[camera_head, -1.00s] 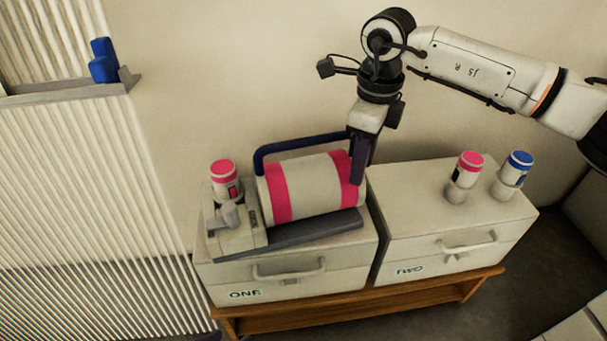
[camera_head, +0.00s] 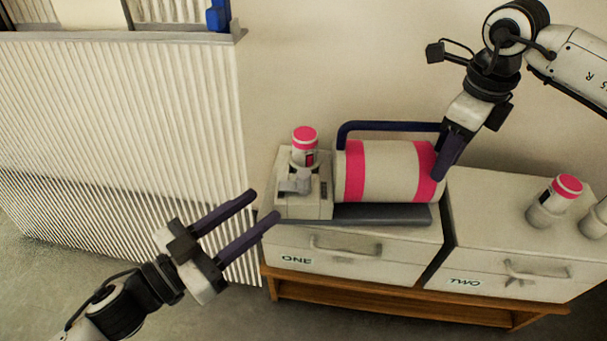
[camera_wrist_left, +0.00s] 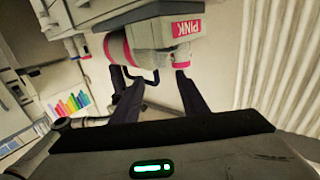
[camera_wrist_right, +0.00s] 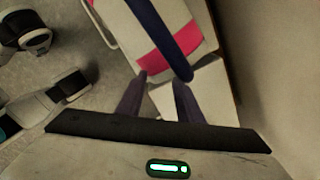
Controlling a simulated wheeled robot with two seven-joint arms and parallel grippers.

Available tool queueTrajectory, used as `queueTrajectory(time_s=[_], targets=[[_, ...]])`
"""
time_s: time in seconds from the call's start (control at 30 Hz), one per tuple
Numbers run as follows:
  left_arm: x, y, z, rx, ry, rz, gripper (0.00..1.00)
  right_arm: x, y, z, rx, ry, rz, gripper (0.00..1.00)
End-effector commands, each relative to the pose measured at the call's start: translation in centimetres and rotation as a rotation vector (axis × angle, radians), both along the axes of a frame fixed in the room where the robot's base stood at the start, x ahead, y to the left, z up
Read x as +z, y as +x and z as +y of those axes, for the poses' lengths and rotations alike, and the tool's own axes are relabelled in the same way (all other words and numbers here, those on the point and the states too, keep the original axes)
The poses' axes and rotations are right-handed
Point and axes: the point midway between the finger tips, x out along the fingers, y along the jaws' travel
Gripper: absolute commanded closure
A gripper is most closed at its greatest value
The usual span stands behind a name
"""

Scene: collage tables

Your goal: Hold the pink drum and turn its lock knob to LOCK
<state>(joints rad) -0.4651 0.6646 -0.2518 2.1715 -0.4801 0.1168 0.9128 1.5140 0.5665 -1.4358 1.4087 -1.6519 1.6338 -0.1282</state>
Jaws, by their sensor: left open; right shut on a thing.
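The pink drum (camera_head: 385,172) is a cream cylinder with pink bands, lying on its side on a dark cradle over box ONE. A dark blue handle (camera_head: 385,127) runs along its back. A grey lever-like knob (camera_head: 296,183) sits on the light housing (camera_head: 305,205) at the drum's left end; no lock mark is readable. A PINK label (camera_wrist_left: 187,28) shows in the left wrist view. My left gripper (camera_head: 263,206) is open and empty, just left of the housing.
A pink-capped canister (camera_head: 304,146) stands behind the knob. Box TWO (camera_head: 510,240) is to the right with another pink-capped canister (camera_head: 556,200) on it. Both boxes have front handles and rest on a wooden stand (camera_head: 400,305). A ribbed white panel (camera_head: 120,130) stands at the left.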

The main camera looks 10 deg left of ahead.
Motion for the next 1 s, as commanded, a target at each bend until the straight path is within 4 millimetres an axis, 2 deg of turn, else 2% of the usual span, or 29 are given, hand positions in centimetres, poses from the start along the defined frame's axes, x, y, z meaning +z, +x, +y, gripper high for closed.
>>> queueTrajectory(time_s=[0.03,0.17,0.7,1.0], targets=[[-0.3,0.1,-0.2,-0.008,-0.001,-0.003,0.6,-2.9,-0.9,0.1,0.014,-0.016,0.035,1.0],[-0.2,1.1,-1.0,-0.011,-0.002,-0.007,0.6,-2.9,-0.9,0.1,0.014,-0.016,0.035,1.0],[-0.1,8.0,-6.0,-0.007,-0.002,-0.006,0.6,-2.9,-0.9,0.2,0.013,-0.015,0.037,1.0],[-0.2,9.5,-7.2,-0.007,-0.003,-0.002,0.6,-2.9,-0.9,0.2,0.014,-0.015,0.037,1.0]])
